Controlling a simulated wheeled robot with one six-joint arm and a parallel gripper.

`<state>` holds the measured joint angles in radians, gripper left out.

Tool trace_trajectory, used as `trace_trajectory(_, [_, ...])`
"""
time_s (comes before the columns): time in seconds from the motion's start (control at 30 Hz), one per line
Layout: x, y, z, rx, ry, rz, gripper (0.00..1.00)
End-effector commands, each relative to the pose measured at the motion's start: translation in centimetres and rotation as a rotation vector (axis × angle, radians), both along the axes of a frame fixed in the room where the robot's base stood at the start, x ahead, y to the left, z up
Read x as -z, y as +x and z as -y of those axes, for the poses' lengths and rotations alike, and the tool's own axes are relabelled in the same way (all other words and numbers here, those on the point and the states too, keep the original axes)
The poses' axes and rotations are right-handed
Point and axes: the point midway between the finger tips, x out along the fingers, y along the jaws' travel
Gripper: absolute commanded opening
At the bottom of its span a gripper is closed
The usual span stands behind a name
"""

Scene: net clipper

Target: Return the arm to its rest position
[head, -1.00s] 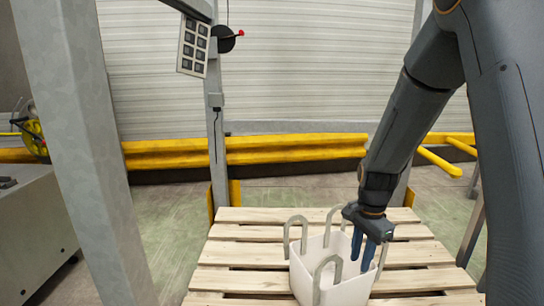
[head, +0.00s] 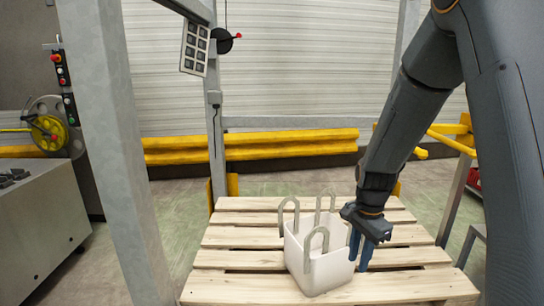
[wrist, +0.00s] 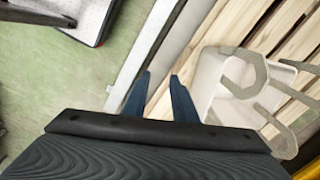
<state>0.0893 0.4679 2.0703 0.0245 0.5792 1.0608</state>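My gripper (head: 359,255) is at the end of my dark arm, fingers pointing down, at the right side of a white bin (head: 325,272). Its two blue fingers are apart with nothing between them, as the wrist view (wrist: 160,85) shows. The bin stands on a wooden pallet (head: 235,258). In the wrist view the bin (wrist: 225,110) lies to the right of the fingers. I cannot tell whether a finger touches the bin wall.
A grey post (head: 125,170) stands at the left. A thinner post (head: 216,140) behind the pallet carries a button panel (head: 195,47). A yellow rail (head: 250,146) runs along the back wall. A grey machine (head: 40,220) is at far left. Green floor (head: 165,215) is clear between them.

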Motion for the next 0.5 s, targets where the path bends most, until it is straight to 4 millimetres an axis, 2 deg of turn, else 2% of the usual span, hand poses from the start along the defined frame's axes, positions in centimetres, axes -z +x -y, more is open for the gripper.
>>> trace_trajectory(0.27, [-1.2, -1.4, -2.5, -0.144, 0.001, 0.004, 0.25])
trace_trajectory(0.5, [-2.4, -3.8, -4.9, -0.327, 0.002, 0.006, 0.25])
